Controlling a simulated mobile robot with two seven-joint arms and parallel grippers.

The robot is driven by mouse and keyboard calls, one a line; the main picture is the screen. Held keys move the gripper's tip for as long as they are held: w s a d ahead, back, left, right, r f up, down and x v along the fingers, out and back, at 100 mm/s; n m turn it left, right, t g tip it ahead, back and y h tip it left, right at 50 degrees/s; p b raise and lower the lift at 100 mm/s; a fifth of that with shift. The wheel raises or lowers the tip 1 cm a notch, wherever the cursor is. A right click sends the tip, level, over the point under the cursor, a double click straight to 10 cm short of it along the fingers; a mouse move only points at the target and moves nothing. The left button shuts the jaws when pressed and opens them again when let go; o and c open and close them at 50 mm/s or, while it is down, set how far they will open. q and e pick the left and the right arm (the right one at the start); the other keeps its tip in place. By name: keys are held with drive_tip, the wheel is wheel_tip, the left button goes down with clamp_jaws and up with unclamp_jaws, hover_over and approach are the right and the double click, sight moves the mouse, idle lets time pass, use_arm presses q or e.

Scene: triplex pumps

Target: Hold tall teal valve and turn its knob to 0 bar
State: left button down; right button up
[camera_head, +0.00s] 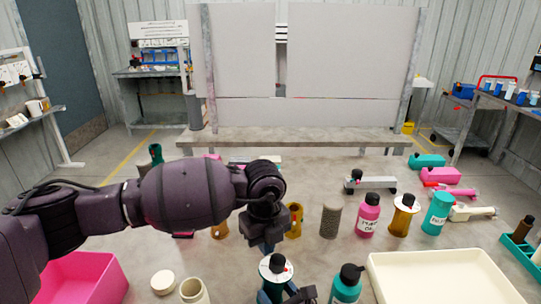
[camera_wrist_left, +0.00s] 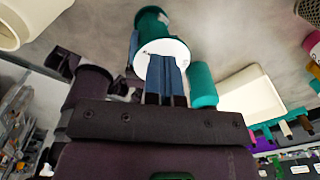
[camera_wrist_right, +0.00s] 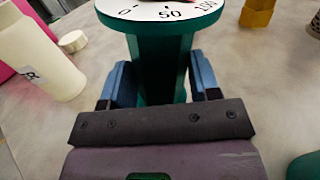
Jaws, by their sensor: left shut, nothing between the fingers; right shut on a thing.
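The tall teal valve (camera_head: 276,286) stands upright at the front middle of the head view, with a white dial (camera_head: 268,270) and a dark knob (camera_head: 277,261) on top. My right gripper (camera_head: 285,294) is shut around its teal body, which also fills the middle of the right wrist view (camera_wrist_right: 160,65). There the dial (camera_wrist_right: 150,10) shows 0, 50 and 100, with a bit of red at the top edge. My left gripper (camera_head: 265,247) is shut and empty just above the dial. In the left wrist view its closed fingers (camera_wrist_left: 164,58) overlap the white dial (camera_wrist_left: 178,48) and hide the knob.
A teal bottle (camera_head: 346,285) stands close on the right, beside a cream tray (camera_head: 378,262). A pink bin (camera_head: 75,280), a white lid (camera_head: 163,281) and a cream bottle (camera_head: 194,292) are on the left. Several bottles and valves stand behind.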

use_arm(q)
drive_tip(key=shift+s+d+f, duration=0.1)
drive_tip(key=shift+s+f, duration=0.05)
drive_tip(key=shift+f, duration=0.5)
drive_tip(key=shift+s+d+f, duration=0.1)
drive_tip(key=shift+s+f, duration=0.05)
drive_tip(key=shift+f, duration=0.45)
drive_tip(key=shift+w+a, duration=0.1)
drive_tip(key=shift+w, duration=0.35)
drive_tip(key=shift+w+a+r, duration=0.1)
drive_tip(key=shift+w+r, duration=0.05)
drive_tip(key=shift+r, duration=1.6)
drive_tip(key=shift+w+a+r, duration=0.1)
drive_tip(key=shift+r, duration=1.65)
